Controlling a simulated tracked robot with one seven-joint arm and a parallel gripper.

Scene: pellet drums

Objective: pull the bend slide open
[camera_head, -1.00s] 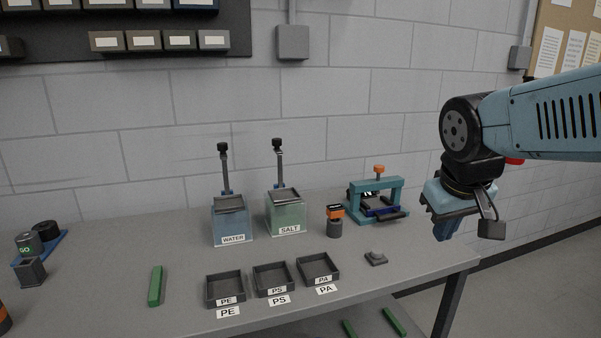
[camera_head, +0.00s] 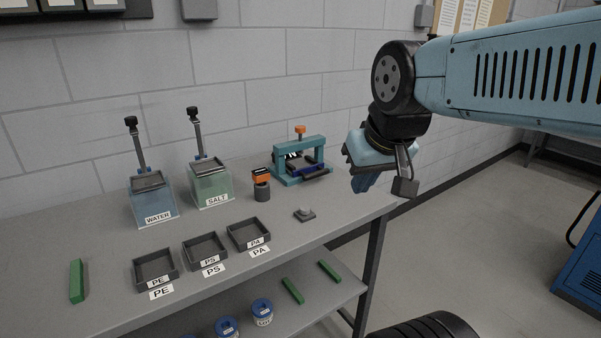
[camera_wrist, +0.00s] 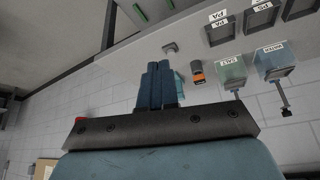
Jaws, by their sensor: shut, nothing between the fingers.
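A teal bench fixture (camera_head: 324,150) with an orange-topped knob (camera_head: 300,130) stands at the back right of the bench. A dark blue bar (camera_head: 314,169) lies low at its front, seemingly the bend slide; I cannot tell how far out it is. My gripper (camera_head: 364,188) is shut and empty, fingers pointing down, in the air to the right of the fixture and apart from it. In the wrist view my blue fingers (camera_wrist: 159,68) are together and hide most of the fixture; a teal sliver (camera_wrist: 180,88) shows beside them.
An orange-and-grey device (camera_head: 261,185), the SALT tank (camera_head: 212,187) and the WATER tank (camera_head: 153,204) stand left of the fixture. A small grey pad (camera_head: 304,214) lies in front of it. Trays (camera_head: 249,233) line the bench front. Open floor lies right of the bench.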

